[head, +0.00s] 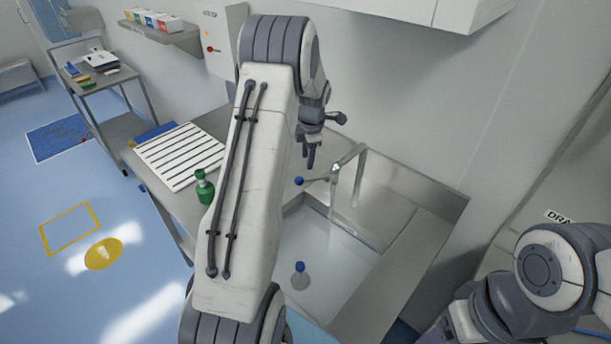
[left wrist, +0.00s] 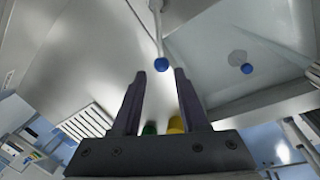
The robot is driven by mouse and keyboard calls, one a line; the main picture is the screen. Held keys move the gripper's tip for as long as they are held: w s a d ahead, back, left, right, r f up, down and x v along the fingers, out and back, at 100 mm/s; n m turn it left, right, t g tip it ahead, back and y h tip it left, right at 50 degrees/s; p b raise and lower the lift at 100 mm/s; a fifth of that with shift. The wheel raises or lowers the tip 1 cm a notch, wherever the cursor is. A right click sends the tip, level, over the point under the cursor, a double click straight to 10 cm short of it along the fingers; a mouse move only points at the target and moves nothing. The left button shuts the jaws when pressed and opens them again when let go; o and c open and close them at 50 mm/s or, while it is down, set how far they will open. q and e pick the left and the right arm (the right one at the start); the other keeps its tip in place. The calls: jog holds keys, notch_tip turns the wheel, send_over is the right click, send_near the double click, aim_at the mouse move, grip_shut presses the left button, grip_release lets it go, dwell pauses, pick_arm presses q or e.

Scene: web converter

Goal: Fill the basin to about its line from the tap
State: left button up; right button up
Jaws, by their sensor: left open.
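The steel tap (head: 360,160) arches over the basin (head: 408,262). A thin pale streak below its spout looks like running water. Its lever ends in a blue knob (head: 299,181). Clear water appears to lie in the basin; I cannot make out a fill line or judge the level against one. A grey plug with a blue knob (head: 300,267) is at the basin bottom. My left gripper (head: 310,158) is open and empty above the counter near the lever. In the left wrist view the lever knob (left wrist: 161,64) shows just beyond the parted fingertips (left wrist: 160,77). My right gripper is out of view.
A green bottle (head: 204,188) and a slatted white rack (head: 182,157) stand on the counter left of the basin. My left arm hides part of the counter and basin. A wall cabinet (head: 440,12) hangs above. A trolley (head: 95,75) stands at far left.

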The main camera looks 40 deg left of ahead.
aim_at(304, 180)
pick_arm(q)
jog(key=f+p, duration=0.1)
jog(key=f, duration=0.2)
jog(key=a+f+p, duration=0.1)
jog(key=f, duration=0.2)
jog(key=w+f+p, duration=0.1)
jog(key=f, duration=0.2)
jog(key=shift+a, duration=0.2)
jog(key=shift+w+f+p, duration=0.1)
jog(key=shift+f+p, duration=0.25)
jog(key=shift+f, duration=0.2)
grip_shut()
jog(key=shift+s+a+f, duration=0.1)
jog(key=shift+s+a, duration=0.05)
jog(key=shift+s, duration=0.05)
dwell(0.4)
